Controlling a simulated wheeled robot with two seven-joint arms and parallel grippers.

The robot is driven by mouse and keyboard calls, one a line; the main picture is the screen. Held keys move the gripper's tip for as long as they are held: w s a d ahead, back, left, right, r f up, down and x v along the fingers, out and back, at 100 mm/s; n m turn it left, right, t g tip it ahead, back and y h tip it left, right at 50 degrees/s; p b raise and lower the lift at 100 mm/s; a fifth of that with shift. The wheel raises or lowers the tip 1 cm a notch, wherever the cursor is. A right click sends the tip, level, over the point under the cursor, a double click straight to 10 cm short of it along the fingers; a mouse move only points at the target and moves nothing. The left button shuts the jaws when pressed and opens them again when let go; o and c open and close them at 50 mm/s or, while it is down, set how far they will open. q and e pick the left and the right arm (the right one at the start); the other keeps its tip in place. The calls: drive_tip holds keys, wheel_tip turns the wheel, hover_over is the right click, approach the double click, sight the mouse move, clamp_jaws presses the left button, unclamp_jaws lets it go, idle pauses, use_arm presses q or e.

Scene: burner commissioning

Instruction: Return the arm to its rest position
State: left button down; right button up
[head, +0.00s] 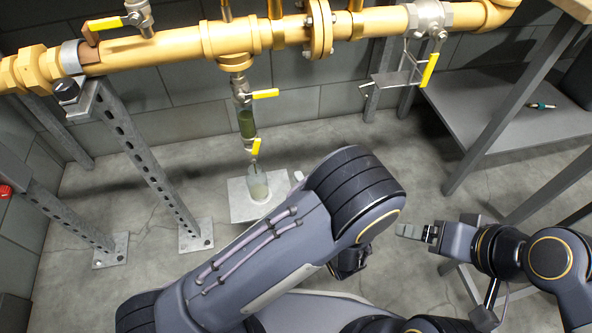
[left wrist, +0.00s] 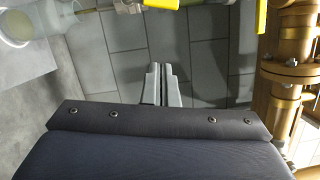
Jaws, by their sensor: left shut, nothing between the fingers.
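My left gripper (left wrist: 160,72) shows in the left wrist view, its two pale fingers together and empty, with the block wall in front of them. In the head view my left arm (head: 250,250) comes in from the lower left, and its large elbow hides the left gripper. My right gripper (head: 405,231) is at the right of the head view, its arm coming in from the right. Its fingers point left, with floor behind them. I cannot tell whether they are open.
A yellow pipe (head: 150,52) runs across the back, with a flange (left wrist: 285,75) at the wrist view's right. A clear bottle (head: 258,187) stands on a pale plate (head: 240,208) under a valve; it also shows in the wrist view (left wrist: 40,22). A slotted post (head: 150,165) stands left; a shelf (head: 490,120) is right.

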idle(0.5)
use_arm(q)
drive_tip(key=s+a+r+n+g, duration=0.3)
drive_tip(key=s+a+n+g, duration=0.15)
drive_tip(key=a+g, duration=0.35)
drive_tip(key=s+a+r+n+g, duration=0.3)
drive_tip(key=a+n+g, duration=0.25)
drive_tip(key=a, duration=0.45)
drive_tip(key=s+a+r+n+g+h, duration=0.2)
drive_tip(key=s+a+n+g+h, duration=0.15)
drive_tip(key=s+h, duration=0.4)
drive_tip(key=s+d+r+n+t+h+p, duration=0.1)
drive_tip(key=s+r+t+h+p, duration=0.1)
drive_tip(key=r+p, duration=1.5)
drive_tip(key=s+d+r+n+t+h+p, duration=0.1)
drive_tip(key=s+d+r+t+h+p, duration=0.1)
drive_tip(key=r+p, duration=1.5)
wheel_tip(320, 180, up, 7)
drive_tip(key=shift+f+t+h, duration=0.15)
drive_tip(key=shift+t+h, duration=0.6)
drive_tip(key=shift+t, duration=0.45)
